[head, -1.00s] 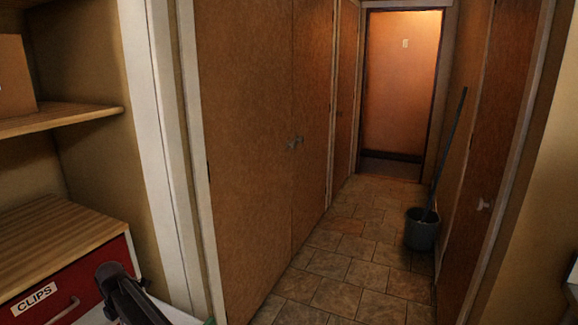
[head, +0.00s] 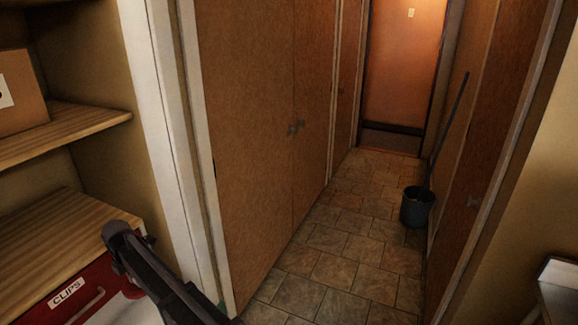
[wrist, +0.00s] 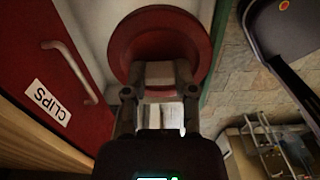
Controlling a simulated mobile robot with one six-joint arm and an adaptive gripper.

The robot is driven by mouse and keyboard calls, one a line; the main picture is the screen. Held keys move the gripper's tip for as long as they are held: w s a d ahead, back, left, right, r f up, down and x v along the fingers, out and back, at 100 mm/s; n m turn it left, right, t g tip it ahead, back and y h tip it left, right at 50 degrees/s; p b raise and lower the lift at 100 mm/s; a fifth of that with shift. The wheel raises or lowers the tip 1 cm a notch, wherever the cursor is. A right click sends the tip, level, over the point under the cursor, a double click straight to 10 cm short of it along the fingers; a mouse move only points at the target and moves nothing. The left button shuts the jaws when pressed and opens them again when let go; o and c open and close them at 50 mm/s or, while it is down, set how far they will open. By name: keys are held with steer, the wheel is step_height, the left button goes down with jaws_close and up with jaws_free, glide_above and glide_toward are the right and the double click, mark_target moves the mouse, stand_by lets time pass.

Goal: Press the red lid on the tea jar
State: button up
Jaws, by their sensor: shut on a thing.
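The round red lid (wrist: 159,22) is in the wrist view, at the top centre, with its broad face towards the camera. My gripper (wrist: 158,78) is shut on the middle of the lid, one finger on each side of a part that is largely hidden by the fingers. In the head view a dark piece of my arm shows at the lower left; the fingertips and lid cannot be made out there. I do not see the tea jar in either view.
A red drawer labelled CLIPS (head: 92,300) sits under a wooden shelf (head: 60,235) at the left, with a box (head: 20,95) above. A tiled corridor (head: 340,250) runs away past cupboard doors (head: 250,130). A bucket (head: 416,207) with a long handle stands at its right.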

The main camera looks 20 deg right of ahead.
step_height(320, 180, up, 16)
steer(key=p, duration=1.5)
steer(key=shift+s, duration=0.1)
